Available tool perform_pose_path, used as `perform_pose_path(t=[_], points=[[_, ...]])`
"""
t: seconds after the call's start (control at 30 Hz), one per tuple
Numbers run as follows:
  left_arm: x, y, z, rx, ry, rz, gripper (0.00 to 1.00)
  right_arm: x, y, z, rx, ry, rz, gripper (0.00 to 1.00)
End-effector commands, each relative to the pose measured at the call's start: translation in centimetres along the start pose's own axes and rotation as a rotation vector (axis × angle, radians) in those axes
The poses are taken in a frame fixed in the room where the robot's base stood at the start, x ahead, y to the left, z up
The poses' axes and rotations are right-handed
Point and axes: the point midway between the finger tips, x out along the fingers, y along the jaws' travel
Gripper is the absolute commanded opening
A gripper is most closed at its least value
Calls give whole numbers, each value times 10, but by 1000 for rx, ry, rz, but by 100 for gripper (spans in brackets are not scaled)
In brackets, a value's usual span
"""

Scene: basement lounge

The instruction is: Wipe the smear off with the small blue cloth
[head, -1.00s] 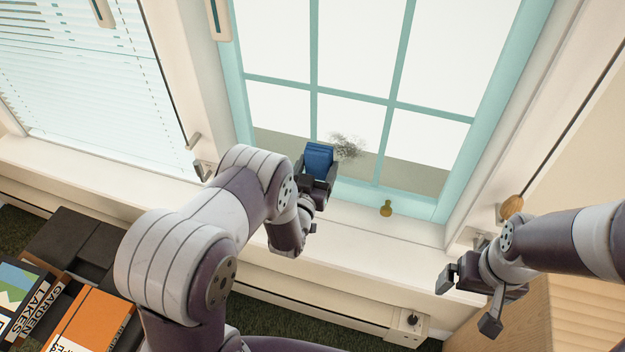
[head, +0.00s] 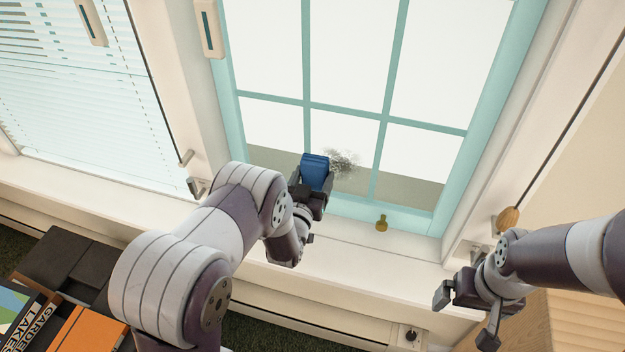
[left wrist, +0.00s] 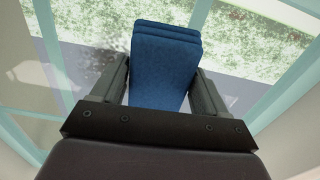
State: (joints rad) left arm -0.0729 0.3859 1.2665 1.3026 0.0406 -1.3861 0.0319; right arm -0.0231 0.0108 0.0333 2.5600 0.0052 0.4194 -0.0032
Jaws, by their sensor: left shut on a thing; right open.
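The small blue cloth (head: 315,171) is folded and held between the fingers of my left gripper (head: 311,184), which is shut on it. In the left wrist view the cloth (left wrist: 163,62) sticks out beyond the gripper fingers (left wrist: 160,88) towards the window. The dark grey smear (head: 343,162) is on the lower middle pane, just right of the cloth in the head view. In the left wrist view a speckled patch of smear (left wrist: 98,58) shows left of the cloth. I cannot tell whether the cloth touches the glass. My right gripper (head: 462,315) is open and empty at the lower right.
The teal window frame (head: 455,165) has bars around the panes. Books and dark boxes (head: 75,270) lie at the lower left. Blinds (head: 75,90) cover the left window.

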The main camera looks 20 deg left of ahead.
Motion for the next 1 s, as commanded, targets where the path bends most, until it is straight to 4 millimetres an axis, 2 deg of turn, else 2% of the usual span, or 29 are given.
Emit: perform_pose_path(t=[0.73, 1.0], points=[[13, 1, 0, 0, -1, 0, 39, 7, 0, 1, 0, 0, 0, 100], [12, 30, 2, -1, -1, 3, 39, 10, 0, 1, 0, 0, 0, 100]])
